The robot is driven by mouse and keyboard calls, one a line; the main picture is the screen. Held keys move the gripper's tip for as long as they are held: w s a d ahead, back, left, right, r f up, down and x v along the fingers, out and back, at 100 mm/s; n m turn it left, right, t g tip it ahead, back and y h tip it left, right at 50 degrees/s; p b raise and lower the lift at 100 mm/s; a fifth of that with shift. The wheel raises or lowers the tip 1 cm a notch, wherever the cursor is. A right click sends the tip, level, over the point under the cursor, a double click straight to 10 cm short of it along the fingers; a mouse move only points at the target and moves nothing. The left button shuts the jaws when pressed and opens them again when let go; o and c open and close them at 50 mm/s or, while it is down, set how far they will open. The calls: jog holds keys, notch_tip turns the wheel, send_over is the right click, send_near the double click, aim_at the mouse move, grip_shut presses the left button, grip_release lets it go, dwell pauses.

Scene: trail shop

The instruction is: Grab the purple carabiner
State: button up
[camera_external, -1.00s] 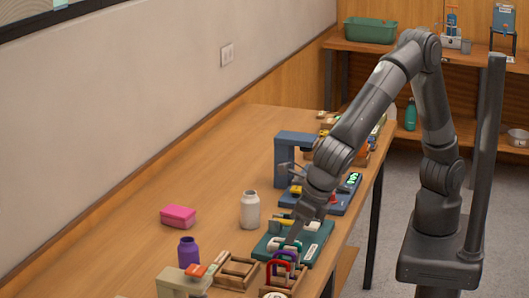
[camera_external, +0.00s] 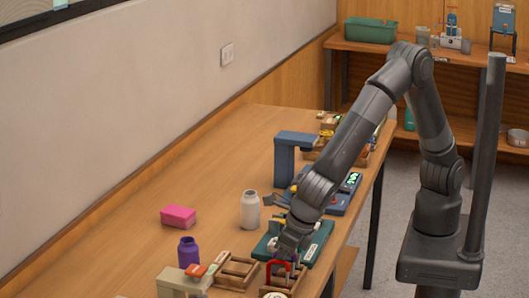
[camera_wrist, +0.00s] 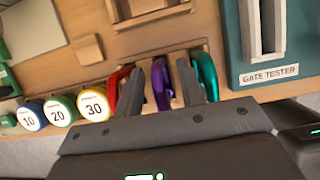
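The purple carabiner (camera_wrist: 161,86) stands in the wooden rack in the wrist view, between the red carabiner (camera_wrist: 121,84) and the teal carabiner (camera_wrist: 206,76). My gripper (camera_wrist: 164,66) is open, with one dark finger on each side of the purple carabiner. A gap shows between it and the fingers. In the external view my gripper (camera_external: 286,259) is down at the rack, and the red carabiner (camera_external: 275,267) shows beside it. The purple carabiner is hidden or too small to tell there.
A teal gate tester (camera_wrist: 270,72) sits close to the right of the rack in the wrist view. Round numbered weights (camera_wrist: 94,104) stand to the left. A purple bottle (camera_external: 188,252), white bottle (camera_external: 250,211) and pink box (camera_external: 178,216) stand on the table, whose middle is clear.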

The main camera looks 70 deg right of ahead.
grip_shut()
dwell(0.3)
